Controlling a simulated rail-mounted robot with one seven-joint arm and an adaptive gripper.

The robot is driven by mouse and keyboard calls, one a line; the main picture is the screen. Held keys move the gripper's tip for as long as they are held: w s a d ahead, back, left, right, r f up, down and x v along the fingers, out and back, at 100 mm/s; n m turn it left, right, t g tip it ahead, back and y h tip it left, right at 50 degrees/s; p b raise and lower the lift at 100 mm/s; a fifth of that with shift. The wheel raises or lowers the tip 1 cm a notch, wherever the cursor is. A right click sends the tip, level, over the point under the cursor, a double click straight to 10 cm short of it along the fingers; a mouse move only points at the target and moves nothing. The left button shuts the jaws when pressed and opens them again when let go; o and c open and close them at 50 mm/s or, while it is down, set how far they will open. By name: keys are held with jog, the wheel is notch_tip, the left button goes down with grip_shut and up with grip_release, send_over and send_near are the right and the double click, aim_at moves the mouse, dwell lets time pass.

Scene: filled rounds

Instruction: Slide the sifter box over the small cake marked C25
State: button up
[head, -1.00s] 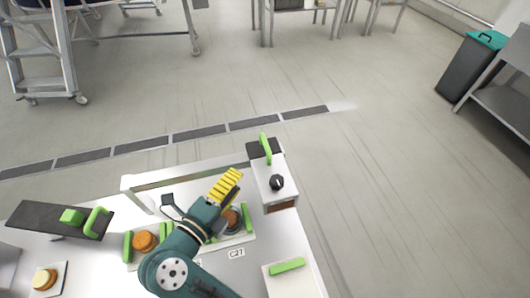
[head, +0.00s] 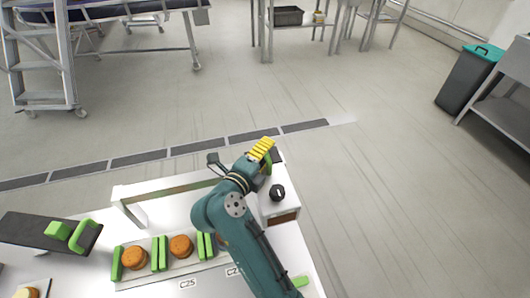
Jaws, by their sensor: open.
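The sifter box (head: 282,208) appears to be the white box with a black knob and brown lower front, at the right end of the rear rail. The cake above the C25 label (head: 188,284) is a small round orange-brown one (head: 181,246) between green guides, well left of the box. Another similar cake (head: 134,257) sits to its left. My arm covers most of the area by the right-hand label.
A dark slab (head: 40,231) with a green handle (head: 82,236) lies at the left of the table. A white rail (head: 165,188) runs along the back. Open floor lies beyond.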

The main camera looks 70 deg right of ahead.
jog(key=shift+a, duration=0.1)
grip_shut()
